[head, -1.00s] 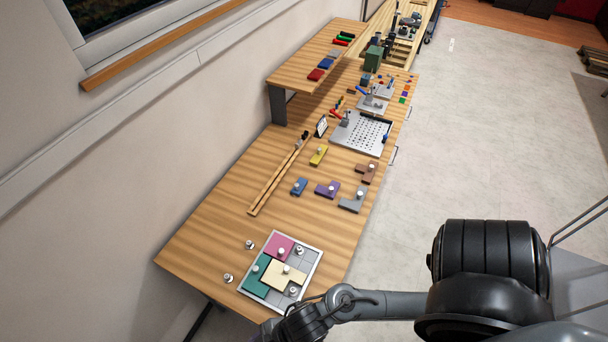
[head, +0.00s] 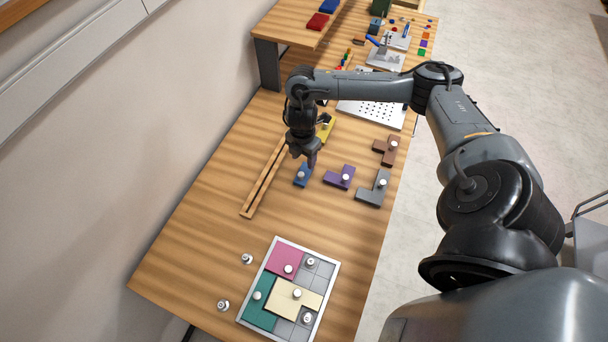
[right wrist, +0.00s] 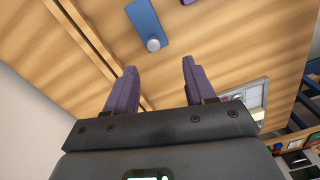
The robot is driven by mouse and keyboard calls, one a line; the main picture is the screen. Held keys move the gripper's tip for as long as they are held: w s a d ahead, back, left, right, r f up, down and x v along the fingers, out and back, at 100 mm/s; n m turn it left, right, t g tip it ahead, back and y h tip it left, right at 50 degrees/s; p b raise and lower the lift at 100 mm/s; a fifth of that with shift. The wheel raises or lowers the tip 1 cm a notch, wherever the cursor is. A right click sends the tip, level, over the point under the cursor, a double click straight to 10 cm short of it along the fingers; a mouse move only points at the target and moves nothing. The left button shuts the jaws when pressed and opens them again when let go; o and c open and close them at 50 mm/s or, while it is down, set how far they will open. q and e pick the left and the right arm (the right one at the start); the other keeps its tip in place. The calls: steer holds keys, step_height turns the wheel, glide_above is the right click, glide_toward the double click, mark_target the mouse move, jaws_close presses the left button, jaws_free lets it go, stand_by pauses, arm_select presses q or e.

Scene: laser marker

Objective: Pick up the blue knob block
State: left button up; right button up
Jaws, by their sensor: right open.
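The blue knob block (head: 303,174) lies on the wooden table, right of the long wooden rail. In the right wrist view the block (right wrist: 143,20) is a blue bar with a round pale knob at one end, beyond the fingertips and apart from them. My right gripper (head: 305,158) is above the block in the head view and partly covers it. In the right wrist view my right gripper (right wrist: 159,75) shows two purple fingers spread apart with nothing between them. My left gripper is not in view.
Other knob blocks stand nearby: yellow (head: 326,127), purple (head: 339,177), grey (head: 374,190) and brown (head: 386,150). The long wooden rail (head: 264,181) lies left of the blue block. A puzzle tray (head: 331,272) is at the front.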

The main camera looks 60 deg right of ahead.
mark_target(301, 174)
steer(key=shift+w+f+b, duration=0.1)
steer(key=shift+w+f, duration=0.05)
steer(key=shift+f, duration=1.55)
steer(key=shift+w+f+b, duration=0.1)
steer(key=shift+w+f, duration=0.05)
steer(key=shift+f, duration=1.55)
steer(key=shift+w+f+b, duration=0.1)
steer(key=shift+w+f, duration=0.05)
steer(key=shift+f, duration=1.55)
jaws_close()
